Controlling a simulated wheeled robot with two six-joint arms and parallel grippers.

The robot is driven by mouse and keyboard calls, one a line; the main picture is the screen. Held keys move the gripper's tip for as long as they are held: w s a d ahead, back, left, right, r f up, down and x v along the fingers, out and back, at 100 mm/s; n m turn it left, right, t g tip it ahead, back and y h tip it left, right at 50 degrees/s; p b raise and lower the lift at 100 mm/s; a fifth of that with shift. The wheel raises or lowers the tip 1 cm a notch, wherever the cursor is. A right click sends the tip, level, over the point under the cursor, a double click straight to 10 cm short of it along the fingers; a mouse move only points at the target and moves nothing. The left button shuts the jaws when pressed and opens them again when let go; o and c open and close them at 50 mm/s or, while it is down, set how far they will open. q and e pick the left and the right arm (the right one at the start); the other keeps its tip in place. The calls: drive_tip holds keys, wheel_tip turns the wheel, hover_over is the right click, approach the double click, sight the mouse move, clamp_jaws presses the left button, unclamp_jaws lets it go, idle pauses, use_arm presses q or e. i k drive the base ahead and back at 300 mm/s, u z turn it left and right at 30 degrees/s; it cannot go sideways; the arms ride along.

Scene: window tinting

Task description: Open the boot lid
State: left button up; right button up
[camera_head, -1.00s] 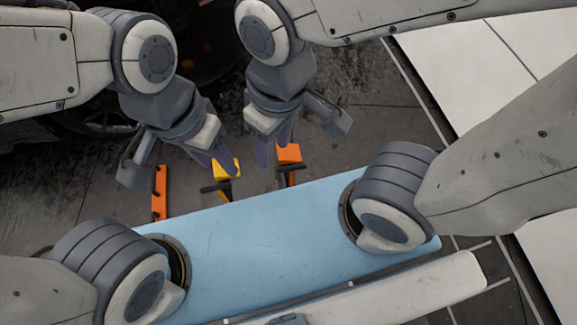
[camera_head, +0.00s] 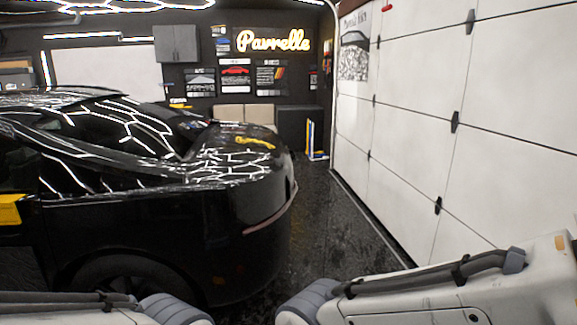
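A black car (camera_head: 130,235) stands at the left, its rear end towards the middle of the picture. Its boot lid (camera_head: 235,150) is down and reflects the ceiling lights. A reddish tail light (camera_head: 265,220) runs along the rear. My arms show only in part at the bottom edge, below and to the right of the car. Both grippers are outside the view, so I cannot see whether they touch anything.
A white panelled garage door (camera_head: 440,120) fills the right side. A dark floor lane (camera_head: 320,220) lies free between car and door. Cabinets (camera_head: 300,125) and a lit sign (camera_head: 273,41) are at the back wall. A yellow object (camera_head: 10,209) is at the left edge.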

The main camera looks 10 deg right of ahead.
sight(240, 142)
drive_tip(key=u, duration=0.9)
drive_tip(key=k, duration=0.1)
drive_tip(key=z, duration=2.1)
drive_tip(key=i, duration=1.35)
drive_tip(key=z, duration=0.4)
drive_tip(key=i, duration=1.35)
drive_tip(key=u, duration=0.95)
drive_tip(key=i, duration=1)
drive_tip(key=u, duration=0.75)
drive_tip(key=i, duration=1.7)
drive_tip(key=u, duration=0.5)
